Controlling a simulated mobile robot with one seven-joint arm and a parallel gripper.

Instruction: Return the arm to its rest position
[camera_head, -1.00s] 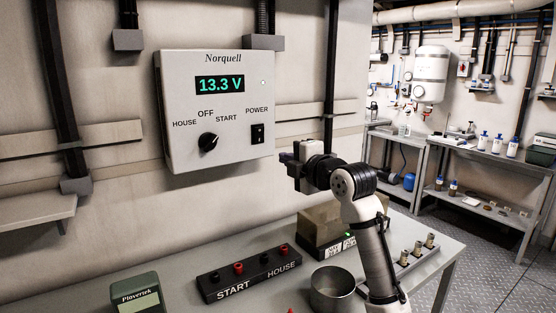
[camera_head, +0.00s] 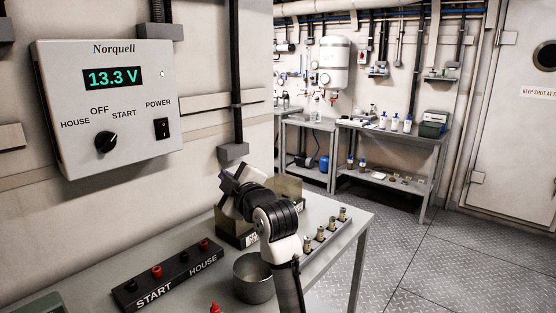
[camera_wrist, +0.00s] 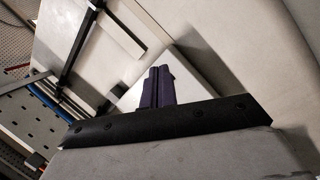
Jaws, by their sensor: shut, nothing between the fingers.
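My gripper (camera_head: 229,183) is raised above the back of the workbench, in front of the wall and to the right of the Norquell panel. In the wrist view its dark fingers (camera_wrist: 157,87) are together, with nothing between them. My arm stands folded at the bench's front side. The Norquell panel (camera_head: 107,107) reads 13.3 V, its knob (camera_head: 106,142) is below the OFF label, and its power switch (camera_head: 162,128) is black. My gripper does not touch the panel.
The bench (camera_head: 100,285) holds a START/HOUSE terminal block (camera_head: 168,275), a metal pot (camera_head: 254,279) beside my arm, a box partly hidden behind my arm, and a rack (camera_head: 325,236) of small cylinders. Open floor (camera_head: 420,265) lies to the right, before a door (camera_head: 515,130).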

